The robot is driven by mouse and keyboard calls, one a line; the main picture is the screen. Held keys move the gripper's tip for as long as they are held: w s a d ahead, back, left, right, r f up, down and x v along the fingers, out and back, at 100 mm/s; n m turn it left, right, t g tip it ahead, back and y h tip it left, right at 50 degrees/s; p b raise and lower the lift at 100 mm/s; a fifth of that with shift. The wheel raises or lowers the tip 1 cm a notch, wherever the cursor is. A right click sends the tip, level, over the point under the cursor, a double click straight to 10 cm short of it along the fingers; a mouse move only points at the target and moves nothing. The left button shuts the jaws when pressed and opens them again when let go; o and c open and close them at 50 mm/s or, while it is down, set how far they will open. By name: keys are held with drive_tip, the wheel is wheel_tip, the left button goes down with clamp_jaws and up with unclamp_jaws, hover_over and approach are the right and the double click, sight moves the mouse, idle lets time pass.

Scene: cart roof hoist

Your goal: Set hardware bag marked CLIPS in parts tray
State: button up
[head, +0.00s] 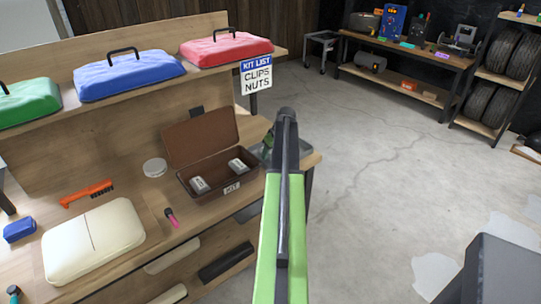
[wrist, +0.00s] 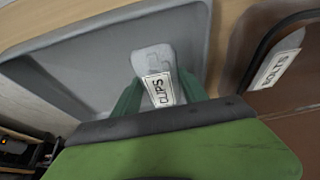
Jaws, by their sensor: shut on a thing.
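My gripper (wrist: 160,92) is shut on the hardware bag marked CLIPS (wrist: 154,60), a small pale grey pouch with a white label. In the wrist view the bag shows against the grey parts tray (wrist: 80,62); I cannot tell whether it touches the tray floor. In the head view the tray (head: 299,153) stands at the right end of the bench, partly behind my arm. My gripper (head: 268,146) is mostly hidden there, and I cannot make out the bag.
An open brown KIT box (head: 192,180) left of the tray holds two pale bags; one reads BOLTS (wrist: 277,68) in the wrist view. A kit list sign (head: 256,75) reads CLIPS, NUTS. A shelf with colored soft cases (head: 226,49) stands behind. A cream case (head: 92,240) lies front left.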

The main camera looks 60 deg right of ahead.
drive_tip(key=shift+f, duration=0.25)
drive_tip(key=o, duration=1.4)
drive_tip(key=shift+r, duration=0.1)
drive_tip(key=shift+o, duration=0.2)
drive_tip(key=shift+r, duration=0.3)
drive_tip(key=p+v, duration=1.1)
drive_tip(key=shift+r, duration=0.35)
drive_tip(key=shift+s+a, duration=0.1)
drive_tip(key=shift+s, duration=0.05)
